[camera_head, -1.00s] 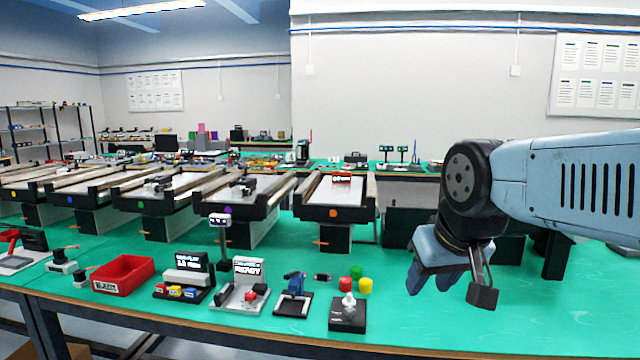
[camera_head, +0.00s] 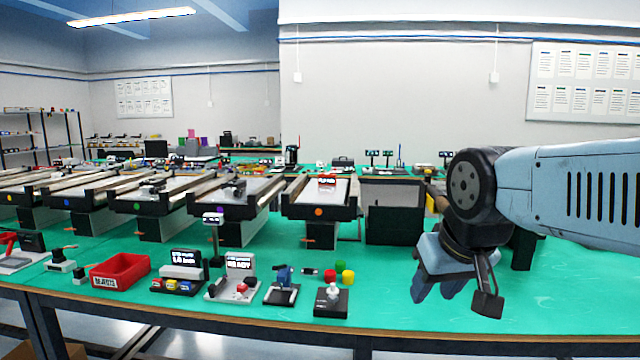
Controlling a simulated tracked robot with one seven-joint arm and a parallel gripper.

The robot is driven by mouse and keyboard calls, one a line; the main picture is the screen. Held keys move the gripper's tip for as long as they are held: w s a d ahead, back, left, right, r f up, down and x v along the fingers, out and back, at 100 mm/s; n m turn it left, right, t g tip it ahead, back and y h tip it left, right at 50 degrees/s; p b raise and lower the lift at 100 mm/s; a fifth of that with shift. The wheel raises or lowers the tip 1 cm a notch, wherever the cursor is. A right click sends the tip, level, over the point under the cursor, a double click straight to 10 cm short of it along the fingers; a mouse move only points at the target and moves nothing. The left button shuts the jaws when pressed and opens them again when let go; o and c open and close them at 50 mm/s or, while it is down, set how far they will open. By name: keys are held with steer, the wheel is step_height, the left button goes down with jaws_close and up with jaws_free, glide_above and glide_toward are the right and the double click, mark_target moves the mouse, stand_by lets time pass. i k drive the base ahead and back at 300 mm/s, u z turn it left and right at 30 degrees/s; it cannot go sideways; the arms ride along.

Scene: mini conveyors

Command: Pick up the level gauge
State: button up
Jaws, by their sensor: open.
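My gripper (camera_head: 452,290) hangs at the right, pointing down over the green table, open and with nothing seen between its fingers. I cannot tell for sure which thing is the level gauge. A red device with a pale display (camera_head: 327,183) lies on the conveyor with the orange dot. A small dark flat piece (camera_head: 308,270) lies on the table left of the coloured knobs. A blue device on a black-edged base (camera_head: 283,281) stands near the front edge. All of these are left of my gripper and apart from it.
A black base with a white knob (camera_head: 331,301), red, green and yellow pieces (camera_head: 341,274), two display stations (camera_head: 235,277) and a red bin (camera_head: 120,271) line the table front. Several conveyors (camera_head: 318,200) stand behind. The green table (camera_head: 400,305) is clear around my gripper.

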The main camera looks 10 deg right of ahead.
mark_target(323, 179)
steer(key=z, duration=0.1)
steer(key=i, duration=0.9)
steer(key=u, duration=0.1)
